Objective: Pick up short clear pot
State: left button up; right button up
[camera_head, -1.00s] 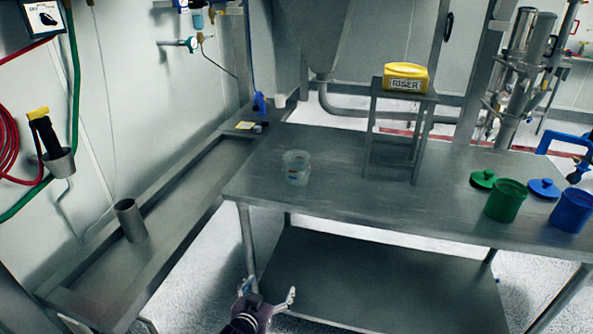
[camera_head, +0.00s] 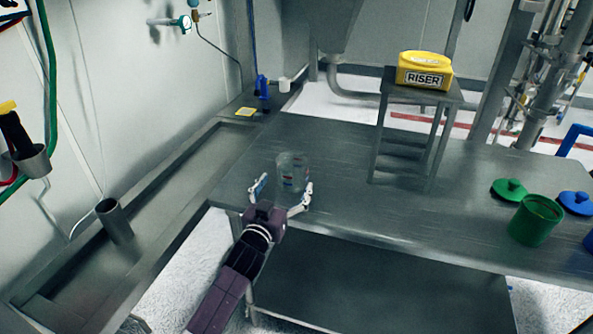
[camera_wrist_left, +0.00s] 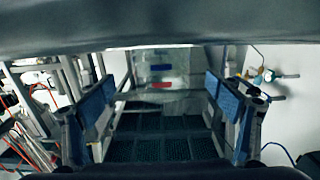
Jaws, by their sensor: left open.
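The short clear pot (camera_head: 292,172) stands upright on the metal table near its left front corner. It is see-through, with small red and blue marks on its side. My left gripper (camera_head: 282,190) is open just in front of the pot, one finger toward each side. In the left wrist view the open fingers (camera_wrist_left: 165,105) frame the clear pot (camera_wrist_left: 160,72), which appears ahead between them. I cannot tell whether the fingers touch it. My right gripper is not in view.
A small metal stand bears a yellow RISER box (camera_head: 425,71) right of the pot. A green pot (camera_head: 536,220), a green lid (camera_head: 509,190) and a blue lid (camera_head: 575,202) are at the right. The metal table (camera_head: 400,215) is bare between.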

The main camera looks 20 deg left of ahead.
aim_at(297, 161)
pick_arm(q)
jog(key=shift+w+b, duration=0.85)
jog(key=shift+w, duration=0.3)
jog(key=w+b, duration=0.2)
jog(key=w, duration=0.2)
jog(key=shift+w, duration=0.2)
jog(key=shift+r, duration=0.1)
jog(key=shift+c, duration=0.3)
jog(key=c, duration=1.2)
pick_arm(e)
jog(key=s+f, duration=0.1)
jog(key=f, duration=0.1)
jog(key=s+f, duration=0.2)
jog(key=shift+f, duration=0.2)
